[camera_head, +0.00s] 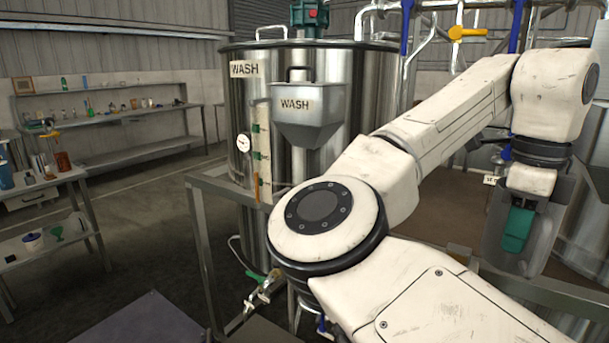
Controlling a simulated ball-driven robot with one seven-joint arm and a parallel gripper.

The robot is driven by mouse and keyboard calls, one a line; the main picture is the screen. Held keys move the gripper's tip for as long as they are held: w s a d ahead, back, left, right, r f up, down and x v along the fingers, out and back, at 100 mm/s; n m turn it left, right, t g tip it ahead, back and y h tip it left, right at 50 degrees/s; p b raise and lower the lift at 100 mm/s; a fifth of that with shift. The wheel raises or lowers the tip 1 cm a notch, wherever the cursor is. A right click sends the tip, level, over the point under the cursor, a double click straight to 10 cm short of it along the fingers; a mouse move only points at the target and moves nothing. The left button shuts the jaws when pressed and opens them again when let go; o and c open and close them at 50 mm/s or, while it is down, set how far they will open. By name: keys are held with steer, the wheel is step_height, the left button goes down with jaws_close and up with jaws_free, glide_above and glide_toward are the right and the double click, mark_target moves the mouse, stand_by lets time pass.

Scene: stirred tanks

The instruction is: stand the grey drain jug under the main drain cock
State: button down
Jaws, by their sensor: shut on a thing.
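My gripper (521,212) is at the right of the picture, pointing down and shut on a grey vessel (546,245) that looks like the drain jug. A green part shows against the jug at the grip. The tank marked WASH (340,85) stands in the middle. Low at its left front is a cock with a green handle (255,277), apart from the jug. I cannot tell which is the main drain cock.
A steel frame (202,235) stands in front of the tank, its rail continuing at lower right. Shelves with bottles and cups (110,115) line the left wall. A bench (50,182) stands at left. The floor (135,235) between is clear. My arm hides much of the right.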

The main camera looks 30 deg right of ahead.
steer(key=w+a+f+n, duration=0.65)
steer(key=f+n, duration=0.25)
steer(key=f, duration=0.3)
steer(key=w+a+f+n, duration=0.5)
steer(key=a+f+n, duration=0.3)
steer(key=f, duration=0.4)
steer(key=s+a+f+n, duration=0.2)
steer(key=a+f+n, duration=0.3)
steer(key=f, duration=0.6)
steer(key=s+a+f+n, duration=0.3)
steer(key=a+f+n, duration=0.3)
steer(key=f+n, duration=0.4)
steer(key=shift+a+f+p, duration=0.3)
steer(key=shift+f+p, duration=0.1)
steer(key=shift+f, duration=0.05)
